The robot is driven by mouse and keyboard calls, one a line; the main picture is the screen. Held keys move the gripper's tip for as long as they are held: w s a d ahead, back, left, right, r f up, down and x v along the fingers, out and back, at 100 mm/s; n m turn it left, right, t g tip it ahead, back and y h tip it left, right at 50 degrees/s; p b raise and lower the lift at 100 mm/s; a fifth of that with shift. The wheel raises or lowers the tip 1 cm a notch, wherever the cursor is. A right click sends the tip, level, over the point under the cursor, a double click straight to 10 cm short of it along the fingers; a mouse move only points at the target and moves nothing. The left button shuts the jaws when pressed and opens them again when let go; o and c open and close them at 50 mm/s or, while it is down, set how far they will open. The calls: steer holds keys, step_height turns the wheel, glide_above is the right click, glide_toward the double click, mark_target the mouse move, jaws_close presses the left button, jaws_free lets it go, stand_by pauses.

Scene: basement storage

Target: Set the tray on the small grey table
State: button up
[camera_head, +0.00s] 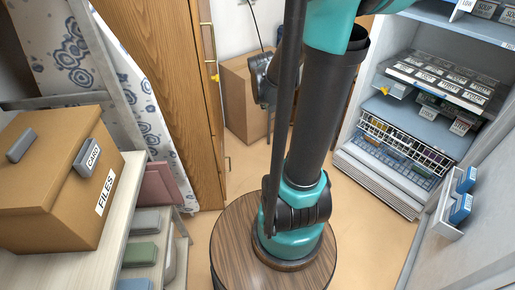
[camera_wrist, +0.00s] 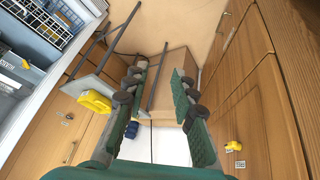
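My gripper (camera_wrist: 158,82) is open in the wrist view, with its two green-padded fingers apart and nothing between them. A small grey tabletop with thin dark legs (camera_wrist: 88,84) shows left of the fingers, seen nearly edge-on and upside down. A yellow object (camera_wrist: 95,101) is at its edge. In the head view my arm hides most of this area. A shallow white tray-like holder with blue boxes (camera_head: 441,226) is at the right edge of the head view. I cannot tell whether it is the task's tray.
An open shelf unit (camera_head: 345,165) holds labelled containers and a wire basket at the right. A cardboard box (camera_head: 240,98) stands on the floor behind my arm. A wooden cabinet (camera_head: 180,90) is left. A brown file box (camera_head: 45,205) sits on a pale shelf. Floor is clear near the shelf unit.

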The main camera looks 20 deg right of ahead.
steer(key=s+a+f+n+y, duration=0.1)
steer(key=s+a+f+n, duration=0.1)
steer(key=s+a, duration=0.3)
steer(key=s+a+f+n+y, duration=0.1)
steer(key=s+a, duration=0.4)
steer(key=s, duration=0.5)
steer(key=shift+s+f+n+g+y, duration=0.35)
steer(key=shift+f+y, duration=0.25)
steer(key=shift+f, duration=0.35)
